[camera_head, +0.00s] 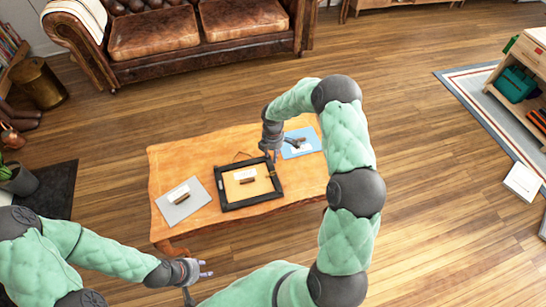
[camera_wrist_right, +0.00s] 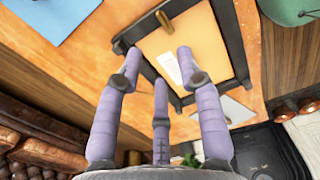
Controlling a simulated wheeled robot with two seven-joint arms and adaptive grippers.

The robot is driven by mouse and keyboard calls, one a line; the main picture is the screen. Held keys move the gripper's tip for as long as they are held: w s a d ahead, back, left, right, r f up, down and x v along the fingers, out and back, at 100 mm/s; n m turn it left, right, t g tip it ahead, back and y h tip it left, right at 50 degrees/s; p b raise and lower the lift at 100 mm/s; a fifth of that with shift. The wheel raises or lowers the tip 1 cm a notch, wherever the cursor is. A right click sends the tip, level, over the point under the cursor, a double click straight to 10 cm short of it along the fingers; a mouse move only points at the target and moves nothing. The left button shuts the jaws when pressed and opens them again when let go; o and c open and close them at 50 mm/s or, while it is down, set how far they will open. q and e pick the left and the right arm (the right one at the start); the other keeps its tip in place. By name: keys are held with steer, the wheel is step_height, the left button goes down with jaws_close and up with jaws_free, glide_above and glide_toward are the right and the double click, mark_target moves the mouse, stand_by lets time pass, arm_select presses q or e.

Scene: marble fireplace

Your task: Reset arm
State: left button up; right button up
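My right gripper (camera_head: 276,154) hangs over the wooden table (camera_head: 190,148), at the upper right corner of a black frame with a light inner panel (camera_head: 250,203). In the right wrist view its three fingers (camera_wrist_right: 158,70) are spread with nothing between them, and the frame (camera_wrist_right: 232,40) lies beyond them. I cannot tell how high above the frame the fingertips are. My left gripper (camera_head: 208,269) is in front of the table's near edge, over the floor. Its fingers look parted and empty.
On the table lie a grey board (camera_head: 174,210) with a small brown piece, and a blue board (camera_head: 312,139) with a dark tool-like item. A brown leather sofa (camera_head: 160,38) stands behind. A shelf (camera_head: 525,60) stands at the right. Wooden floor is clear between.

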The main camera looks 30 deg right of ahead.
stand_by(0.5)
steer(key=s+a+f+m+y+p, duration=0.1)
steer(key=s+a+f+m, duration=0.15)
steer(key=a, duration=0.25)
steer(key=s+a+f+m+y, duration=0.1)
steer(key=s+a+f+m, duration=0.1)
steer(key=s+a, duration=0.3)
steer(key=s+a+m+y+p, duration=0.2)
steer(key=s+a+m, duration=1.1)
steer(key=s, duration=0.4)
steer(key=shift+s+f, duration=0.25)
steer(key=shift+s, duration=0.05)
